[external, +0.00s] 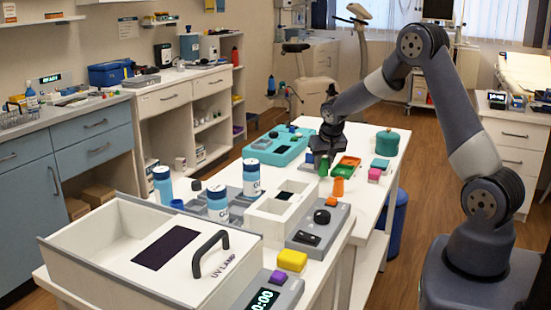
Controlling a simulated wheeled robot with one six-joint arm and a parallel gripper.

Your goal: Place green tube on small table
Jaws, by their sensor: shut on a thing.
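My gripper (326,150) points down over the white table (391,193) in the middle of the external view. It is shut on the green tube (323,169), which hangs upright below the fingers. The arm and fingers hide its top. I cannot tell whether the tube's lower end touches anything. An orange piece (337,188) stands just below and right of it. A green tray (342,171) and an orange-rimmed tray lie right beside it. I cannot tell which white surface is the small table.
A teal tray (279,147) lies left of my gripper. The UV lamp box (85,258), white-blue bottles (251,177) and a grey device (327,221) crowd the nearer table.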

